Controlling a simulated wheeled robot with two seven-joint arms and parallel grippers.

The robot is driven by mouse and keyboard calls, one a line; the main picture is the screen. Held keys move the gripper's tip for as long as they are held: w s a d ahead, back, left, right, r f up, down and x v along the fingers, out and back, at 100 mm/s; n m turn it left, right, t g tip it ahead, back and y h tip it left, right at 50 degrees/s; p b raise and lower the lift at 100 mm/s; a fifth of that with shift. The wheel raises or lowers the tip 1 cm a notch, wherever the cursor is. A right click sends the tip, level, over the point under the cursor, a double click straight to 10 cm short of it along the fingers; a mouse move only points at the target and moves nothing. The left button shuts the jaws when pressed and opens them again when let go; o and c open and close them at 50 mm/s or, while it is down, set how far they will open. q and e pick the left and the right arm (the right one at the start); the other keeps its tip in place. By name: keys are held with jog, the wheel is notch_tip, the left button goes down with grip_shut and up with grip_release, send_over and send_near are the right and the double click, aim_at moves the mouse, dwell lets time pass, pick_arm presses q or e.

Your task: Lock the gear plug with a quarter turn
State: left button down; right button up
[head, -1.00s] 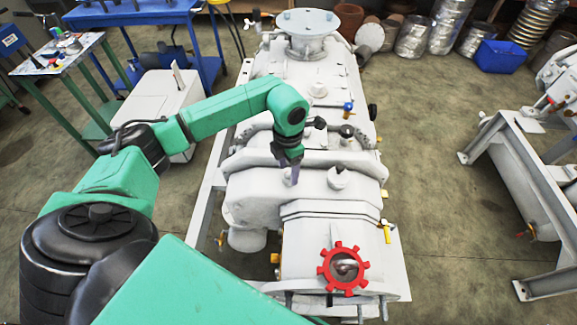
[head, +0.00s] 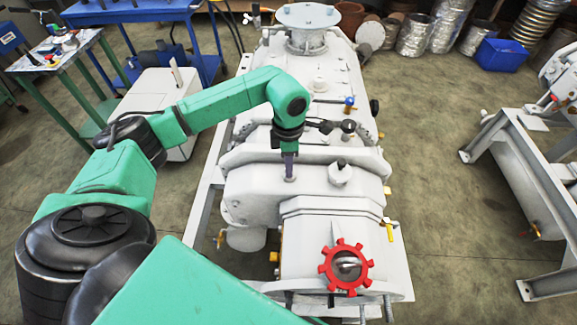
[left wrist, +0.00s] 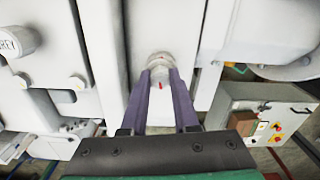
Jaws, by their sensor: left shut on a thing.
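The gear plug (left wrist: 160,60) is a small round pale cap on the pale grey machine (head: 255,205). In the left wrist view it sits between the tips of my left gripper (left wrist: 160,72), whose two purple fingers are closed on its sides. A short red mark shows just below the plug, between the fingers. In the head view my left gripper (head: 290,168) points down onto the machine's upper casing, and its fingers mostly hide the plug. My right gripper is not in view.
A capped fitting (head: 340,174) stands just right of my left gripper. A red toothed wheel (head: 346,267) is at the machine's near end, and a blue-handled valve (head: 349,103) is farther back. Open floor (head: 435,190) lies to the right.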

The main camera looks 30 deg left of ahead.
pick_arm(q)
jog(key=shift+m, duration=0.7)
jog(key=c, duration=0.6)
grip_release()
notch_tip(320, 180, up, 15)
jog(key=b, duration=0.1)
jog(key=shift+f, duration=0.2)
jog(key=shift+f, duration=0.1)
